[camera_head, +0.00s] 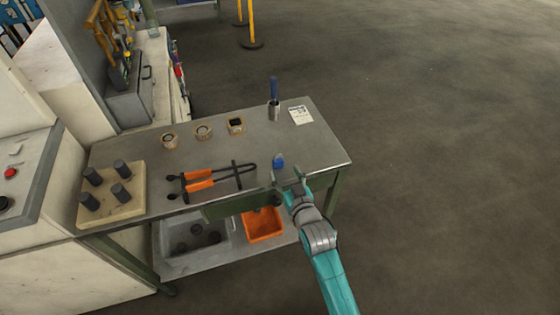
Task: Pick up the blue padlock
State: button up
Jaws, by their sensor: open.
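The blue padlock (279,161) lies on the grey workbench (312,146), towards its right front part. It is small, and its shackle is hard to make out. My gripper (288,178) is at the front edge of the bench, just in front of the padlock in the picture. Its fingers are spread open and I see nothing between them. I cannot tell the exact gap or height between the fingers and the padlock.
Orange-handled tongs (213,179) lie left of the padlock. A block with dark cylinders (111,194) is further left. Round gauges (203,132), a cup with a blue-handled tool (274,101) and a paper (300,115) stand behind. An orange bin (263,225) is below.

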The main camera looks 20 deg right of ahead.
aim_at(279, 163)
jog(key=shift+w+a+f, duration=0.1)
jog(key=shift+w+f, duration=0.1)
jog(key=shift+w, duration=0.95)
jog(key=shift+w+d+f, duration=0.1)
jog(key=shift+w+f, duration=0.15)
jog(key=shift+w, duration=0.9)
jog(key=shift+w+a+f, duration=0.1)
jog(key=shift+w+f, duration=0.1)
jog(key=shift+w, duration=0.95)
grip_shut()
